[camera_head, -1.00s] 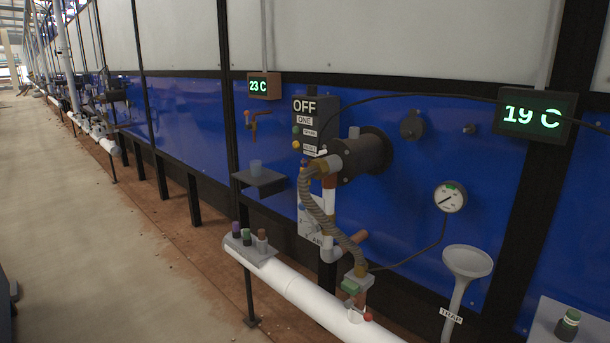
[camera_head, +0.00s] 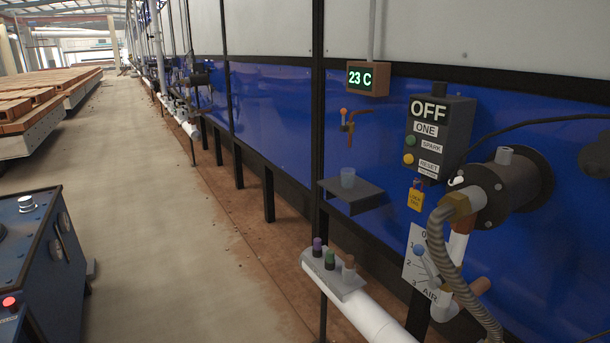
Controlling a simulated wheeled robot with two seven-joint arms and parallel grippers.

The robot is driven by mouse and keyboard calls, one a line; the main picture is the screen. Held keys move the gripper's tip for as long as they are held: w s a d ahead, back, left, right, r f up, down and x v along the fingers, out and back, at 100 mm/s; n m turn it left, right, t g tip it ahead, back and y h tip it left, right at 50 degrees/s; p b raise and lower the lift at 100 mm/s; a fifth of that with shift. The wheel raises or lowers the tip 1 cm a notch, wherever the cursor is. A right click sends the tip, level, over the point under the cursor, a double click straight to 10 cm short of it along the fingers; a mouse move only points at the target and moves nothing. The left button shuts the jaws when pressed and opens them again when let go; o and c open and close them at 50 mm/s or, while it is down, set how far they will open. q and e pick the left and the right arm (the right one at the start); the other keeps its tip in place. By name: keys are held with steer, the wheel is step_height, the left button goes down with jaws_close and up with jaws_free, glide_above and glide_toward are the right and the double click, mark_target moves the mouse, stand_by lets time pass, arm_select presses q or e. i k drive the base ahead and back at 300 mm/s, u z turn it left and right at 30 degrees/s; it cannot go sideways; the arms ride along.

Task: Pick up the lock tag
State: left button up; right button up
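The lock tag (camera_head: 416,198) is a small yellow tag with dark lettering and a red part at its top. It hangs below the dark control box (camera_head: 440,130), left of the black burner cylinder (camera_head: 505,190) and above the white dial plate marked AIR (camera_head: 420,262). Nothing is touching it from my side. Neither of my grippers shows in the head view.
A blue cabinet (camera_head: 40,255) stands at left. The concrete aisle (camera_head: 170,190) is open.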

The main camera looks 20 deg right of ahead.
mark_target(417, 197)
steer(key=u, duration=0.25)
steer(key=i, duration=2.05)
steer(key=z, duration=1.4)
steer(key=i, duration=1)
steer(key=z, duration=1.05)
